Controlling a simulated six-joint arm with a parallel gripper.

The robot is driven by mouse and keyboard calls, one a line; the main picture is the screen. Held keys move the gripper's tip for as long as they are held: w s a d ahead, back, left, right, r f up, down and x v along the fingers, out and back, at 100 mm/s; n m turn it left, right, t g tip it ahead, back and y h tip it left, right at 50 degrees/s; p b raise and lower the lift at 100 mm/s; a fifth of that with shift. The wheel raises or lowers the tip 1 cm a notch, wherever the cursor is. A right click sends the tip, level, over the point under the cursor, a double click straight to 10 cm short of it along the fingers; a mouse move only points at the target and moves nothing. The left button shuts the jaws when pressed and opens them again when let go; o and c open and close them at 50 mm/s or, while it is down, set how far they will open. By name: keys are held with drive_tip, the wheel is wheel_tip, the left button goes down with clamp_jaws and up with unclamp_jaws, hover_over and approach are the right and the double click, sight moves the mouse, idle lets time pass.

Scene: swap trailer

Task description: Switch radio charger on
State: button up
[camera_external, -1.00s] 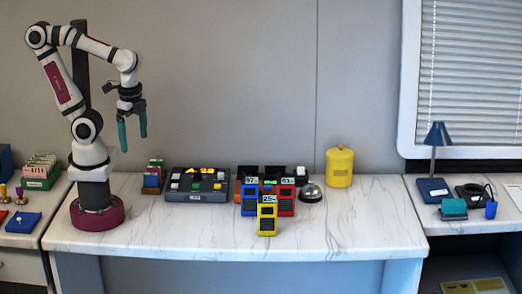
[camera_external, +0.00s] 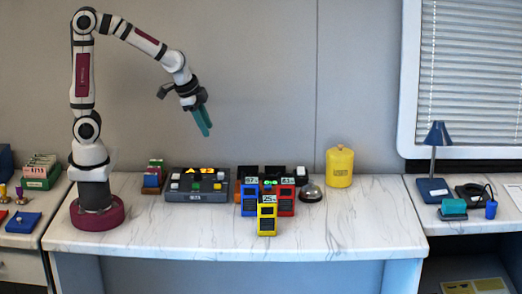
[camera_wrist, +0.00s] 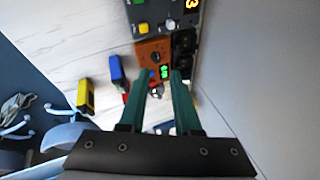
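The radio charger (camera_external: 238,188) appears to be the orange box with black slots behind the radios. It is partly hidden by a blue radio (camera_external: 250,197), a red radio (camera_external: 286,198) and a yellow radio (camera_external: 267,215). In the wrist view the orange box (camera_wrist: 147,48) has a dark knob and a lit green display (camera_wrist: 164,71). My gripper (camera_external: 207,132) is high above the counter, left of and above the charger, with its teal fingers angled down. In the wrist view my gripper (camera_wrist: 158,76) has its fingers apart with nothing between them.
A dark console (camera_external: 197,197) with coloured buttons and a lit display stands left of the charger. A bell (camera_external: 310,193) and a yellow canister (camera_external: 339,168) stand to the right. The wall is close behind.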

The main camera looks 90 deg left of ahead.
drive_tip(key=w+a+f+t, duration=0.1)
drive_tip(key=w+a, duration=0.1)
drive_tip(key=w, duration=0.2)
drive_tip(key=w+a+f+t, duration=0.1)
drive_tip(key=w+a, duration=0.2)
drive_tip(key=w, duration=0.1)
drive_tip(key=w+a+f, duration=0.1)
drive_tip(key=w+a, duration=0.1)
drive_tip(key=w, duration=0.2)
drive_tip(key=shift+a+f+n+t, duration=0.1)
drive_tip(key=shift+a+n+t, duration=0.2)
drive_tip(key=shift+n+t, duration=0.1)
clamp_jaws()
drive_tip(key=w+a+f+t, duration=0.2)
drive_tip(key=w+a+f, duration=0.2)
drive_tip(key=w, duration=0.3)
drive_tip(key=shift+a+f, duration=0.15)
drive_tip(key=shift+a, duration=0.3)
drive_tip(key=shift+w, duration=0.1)
hover_over(301, 171)
drive_tip(key=s, duration=0.2)
drive_tip(key=f, duration=0.7)
drive_tip(key=shift+w+d, duration=0.15)
drive_tip(key=shift+d, duration=0.25)
drive_tip(key=shift+a+f, duration=0.25)
drive_tip(key=shift+f, duration=0.35)
drive_tip(key=shift+a+f, duration=0.25)
drive_tip(key=shift+f, duration=0.35)
drive_tip(key=shift+a+f, duration=0.2)
drive_tip(key=shift+f, duration=0.3)
